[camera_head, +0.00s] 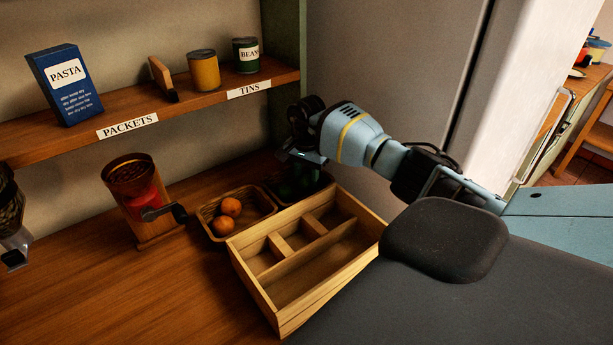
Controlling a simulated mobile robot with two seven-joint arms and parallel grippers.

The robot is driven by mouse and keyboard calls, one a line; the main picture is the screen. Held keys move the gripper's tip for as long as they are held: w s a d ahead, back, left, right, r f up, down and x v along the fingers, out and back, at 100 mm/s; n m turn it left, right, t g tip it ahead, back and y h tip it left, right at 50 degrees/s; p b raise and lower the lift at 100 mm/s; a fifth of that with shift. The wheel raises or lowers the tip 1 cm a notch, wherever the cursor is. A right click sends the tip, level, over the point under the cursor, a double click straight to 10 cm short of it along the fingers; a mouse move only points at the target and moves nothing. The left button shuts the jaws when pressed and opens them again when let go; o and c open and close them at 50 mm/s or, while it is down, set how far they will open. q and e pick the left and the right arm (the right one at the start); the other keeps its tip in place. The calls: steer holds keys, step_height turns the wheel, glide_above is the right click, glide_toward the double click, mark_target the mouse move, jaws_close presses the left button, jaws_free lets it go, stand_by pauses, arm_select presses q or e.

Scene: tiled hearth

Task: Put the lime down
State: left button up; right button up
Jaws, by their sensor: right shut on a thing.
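My right gripper (306,158) reaches in from the right and points down over a dark basket (327,183) at the back of the wooden counter. It is shut on the lime, which is mostly hidden by the fingers and deep shadow. Dark green shapes show dimly under the fingers in that basket; I cannot tell whether the lime touches them or the basket. At the left edge, a dark part with a pale tip (16,252) looks like my left gripper, cut off by the frame; its jaws are unclear.
A wicker basket with two oranges (231,206) stands left of the dark basket. An empty divided wooden tray (262,290) lies in front. A coffee grinder (135,195) stands left. The shelf above holds a pasta box (66,85) and tins (204,72). The front left counter is clear.

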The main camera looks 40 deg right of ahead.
steer(key=shift+f, duration=0.2)
steer(key=o, duration=1)
